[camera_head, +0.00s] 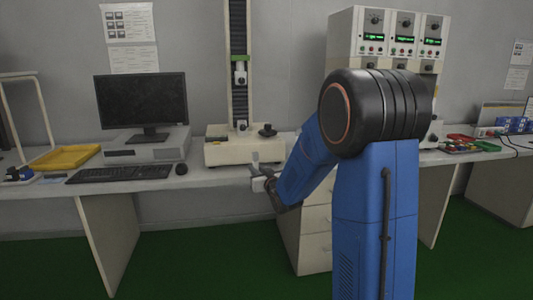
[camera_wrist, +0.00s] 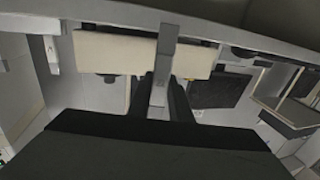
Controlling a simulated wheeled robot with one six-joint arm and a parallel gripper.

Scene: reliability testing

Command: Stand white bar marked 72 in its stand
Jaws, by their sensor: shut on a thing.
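My gripper (camera_head: 262,179) is at the front edge of the bench, in front of the testing machine. In the wrist view its two dark fingers (camera_wrist: 161,100) are shut on a pale grey-white bar (camera_wrist: 163,65). The bar sticks out past the fingertips, in front of the machine's cream base. In the head view a small pale piece of the bar (camera_head: 255,160) shows above the gripper. I cannot read a 72 on it. I cannot make out a separate stand for the bar in either view.
The testing machine (camera_head: 225,154) with its tall column stands behind the gripper. A mouse (camera_head: 181,169), keyboard (camera_head: 120,173), monitor (camera_head: 141,101) and yellow tray (camera_head: 66,158) lie to the left. A cream instrument cabinet (camera_head: 345,42) stands to the right, partly behind my arm.

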